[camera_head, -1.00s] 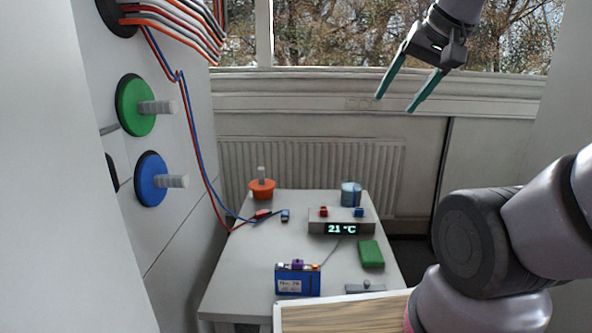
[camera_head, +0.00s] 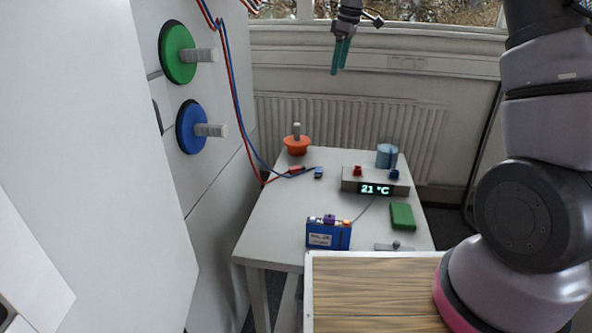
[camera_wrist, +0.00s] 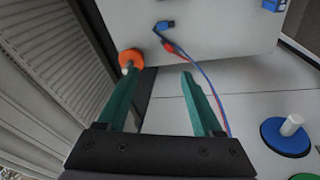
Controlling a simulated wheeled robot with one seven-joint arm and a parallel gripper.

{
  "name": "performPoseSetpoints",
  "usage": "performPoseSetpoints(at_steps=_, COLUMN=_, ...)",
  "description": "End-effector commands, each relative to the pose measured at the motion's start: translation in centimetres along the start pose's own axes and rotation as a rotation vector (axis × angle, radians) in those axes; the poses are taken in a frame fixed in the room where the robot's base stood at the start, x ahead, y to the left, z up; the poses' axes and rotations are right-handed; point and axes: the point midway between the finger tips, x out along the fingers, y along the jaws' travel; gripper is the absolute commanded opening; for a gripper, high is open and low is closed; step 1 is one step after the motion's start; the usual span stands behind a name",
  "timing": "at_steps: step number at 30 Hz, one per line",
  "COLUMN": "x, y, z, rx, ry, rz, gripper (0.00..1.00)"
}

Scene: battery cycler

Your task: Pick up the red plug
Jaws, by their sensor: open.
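The red plug (camera_head: 296,170) lies at the end of a red cable on the grey table, near its left back side, beside the blue plug (camera_head: 318,173). In the wrist view the red plug (camera_wrist: 169,47) lies beyond my fingertips, next to the blue plug (camera_wrist: 165,26). My gripper (camera_head: 339,71) is high above the back of the table, in front of the window sill, with its fingers pointing down. In the wrist view my gripper (camera_wrist: 158,72) has its two teal fingers spread apart with nothing between them.
An orange knob (camera_head: 297,147) stands behind the plugs. A display box (camera_head: 376,188), a blue cup (camera_head: 386,157), a green block (camera_head: 402,216) and a blue battery (camera_head: 328,234) are also on the table. Cables hang along the left cabinet with green (camera_head: 176,52) and blue (camera_head: 189,127) discs.

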Motion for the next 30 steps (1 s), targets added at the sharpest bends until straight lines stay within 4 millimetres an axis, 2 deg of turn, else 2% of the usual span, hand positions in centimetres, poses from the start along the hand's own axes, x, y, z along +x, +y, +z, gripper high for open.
performPoseSetpoints(at_steps=1, x=3.0, y=0.4, z=-1.5, rx=-0.076, ry=-0.019, rz=-0.022, gripper=0.68)
performPoseSetpoints(at_steps=6, x=12.1, y=0.8, z=-5.5, rx=-0.348, ry=-0.066, rz=-0.079, gripper=0.68)
performPoseSetpoints(at_steps=12, x=23.1, y=-0.5, z=-8.5, rx=-0.649, ry=-0.107, rz=-0.15, gripper=0.68)
performPoseSetpoints(at_steps=15, x=27.4, y=-1.4, z=-9.2, rx=-0.764, ry=-0.12, rz=-0.178, gripper=0.68)
performPoseSetpoints(at_steps=19, x=30.8, y=-2.4, z=-9.6, rx=-0.858, ry=-0.128, rz=-0.203, gripper=0.68)
performPoseSetpoints(at_steps=26, x=33.3, y=-3.0, z=-9.4, rx=-0.898, ry=-0.132, rz=-0.214, gripper=0.68)
performPoseSetpoints(at_steps=30, x=35.4, y=-3.3, z=-8.9, rx=-0.896, ry=-0.133, rz=-0.215, gripper=0.68)
